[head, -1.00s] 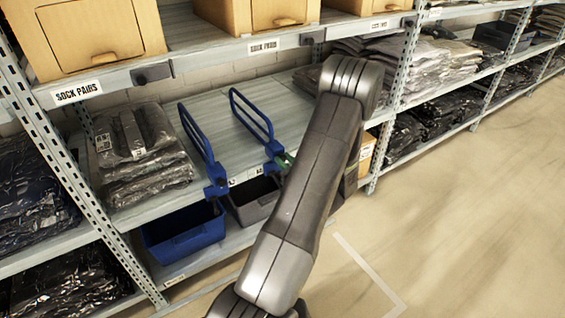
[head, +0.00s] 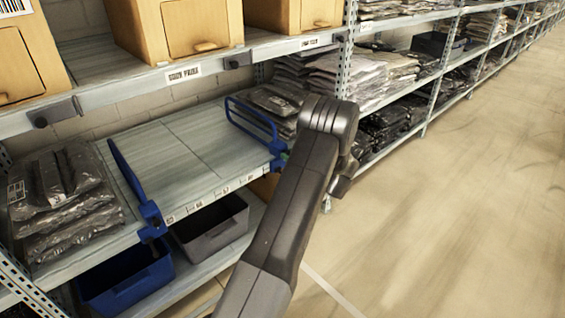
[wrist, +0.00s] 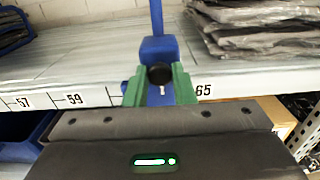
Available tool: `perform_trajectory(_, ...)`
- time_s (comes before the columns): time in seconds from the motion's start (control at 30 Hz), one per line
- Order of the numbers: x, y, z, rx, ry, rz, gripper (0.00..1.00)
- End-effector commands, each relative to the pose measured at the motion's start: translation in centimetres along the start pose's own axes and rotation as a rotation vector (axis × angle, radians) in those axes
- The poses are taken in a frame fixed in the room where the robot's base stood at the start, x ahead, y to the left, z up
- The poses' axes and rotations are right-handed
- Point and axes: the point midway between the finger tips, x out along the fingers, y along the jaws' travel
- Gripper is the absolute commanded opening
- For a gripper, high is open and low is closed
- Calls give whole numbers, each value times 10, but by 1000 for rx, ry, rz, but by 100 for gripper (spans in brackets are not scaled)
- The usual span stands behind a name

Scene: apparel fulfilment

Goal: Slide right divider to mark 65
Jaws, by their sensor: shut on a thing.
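The right divider is a blue wire loop (head: 252,120) on the middle shelf, standing upright with its blue clamp on the shelf's front edge. In the wrist view its blue clamp (wrist: 160,48) sits between the green fingers of my gripper (wrist: 158,88), which is shut on it around a dark round knob. The mark 65 label (wrist: 203,90) is just right of the right finger. Marks 59 (wrist: 74,99) and 57 lie to the left; the marks behind the clamp are hidden.
The left divider (head: 130,180) stands beside wrapped garments (head: 62,200). Bare shelf (head: 180,145) lies between the dividers. More wrapped garments (head: 275,100) lie just right of the right divider. Blue and grey bins (head: 212,228) sit below. Open floor (head: 450,220) is at right.

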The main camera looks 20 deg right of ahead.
Motion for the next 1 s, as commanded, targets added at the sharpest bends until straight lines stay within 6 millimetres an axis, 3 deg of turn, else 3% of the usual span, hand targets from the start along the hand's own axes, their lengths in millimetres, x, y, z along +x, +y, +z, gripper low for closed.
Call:
perform_trajectory(0.2,0,-12,0,0,1,-1,0)
perform_trajectory(0.6,0,-16,1,-3,0,-7,0)
perform_trajectory(0.63,0,-17,1,-3,0,-7,25)
perform_trajectory(0.73,0,-16,1,-2,0,-7,45)
perform_trajectory(1.0,0,-15,0,-1,1,-2,45)
